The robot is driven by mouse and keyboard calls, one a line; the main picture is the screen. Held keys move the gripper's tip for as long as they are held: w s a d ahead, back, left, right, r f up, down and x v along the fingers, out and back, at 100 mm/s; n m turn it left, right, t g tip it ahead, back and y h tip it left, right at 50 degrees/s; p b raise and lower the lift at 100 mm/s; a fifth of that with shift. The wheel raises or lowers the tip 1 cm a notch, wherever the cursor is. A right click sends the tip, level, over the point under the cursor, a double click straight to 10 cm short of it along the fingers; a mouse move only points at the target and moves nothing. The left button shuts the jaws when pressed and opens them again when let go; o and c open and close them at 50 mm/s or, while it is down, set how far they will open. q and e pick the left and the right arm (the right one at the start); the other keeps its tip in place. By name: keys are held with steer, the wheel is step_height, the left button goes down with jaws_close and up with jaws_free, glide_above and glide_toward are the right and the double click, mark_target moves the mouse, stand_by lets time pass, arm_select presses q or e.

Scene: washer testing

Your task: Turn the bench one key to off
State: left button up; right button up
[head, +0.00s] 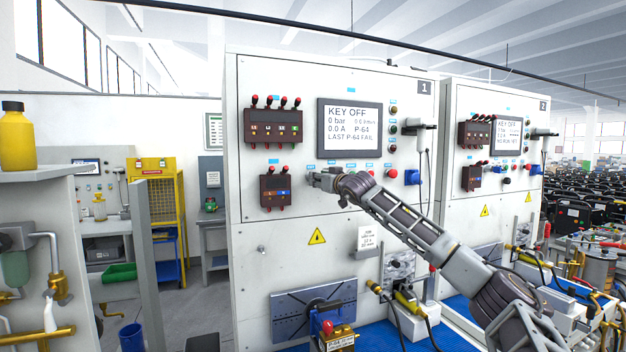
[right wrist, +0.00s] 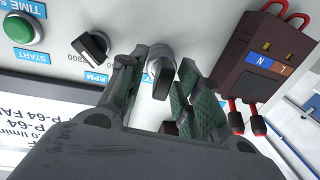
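Bench one (head: 290,240) is the white cabinet marked 1, and its screen (head: 349,128) reads KEY OFF. In the right wrist view, the bench one key (right wrist: 160,72) is a dark handle in a round silver collar on the panel. My right gripper (head: 318,178) is at the panel below the screen, hiding the key in the head view. In the right wrist view its green-padded fingers (right wrist: 150,100) stand apart, one on each side of the key, with a gap visible. Contact with the key cannot be told. My left gripper is in no view.
A black RPM knob (right wrist: 90,46) and a green start button (right wrist: 18,29) sit beside the key. A dark terminal box with red plugs (head: 275,191) is close to the gripper's left. A red button (head: 391,173) is to its right. Bench two (head: 470,210) stands at right.

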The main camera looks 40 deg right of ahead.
stand_by(0.3)
steer(key=shift+s, duration=0.1)
steer(key=s+a, duration=0.2)
steer(key=s, duration=0.9)
steer(key=shift+s+a, duration=0.15)
steer(key=shift+s, duration=0.15)
stand_by(0.5)
stand_by(0.5)
steer(key=shift+a, duration=0.1)
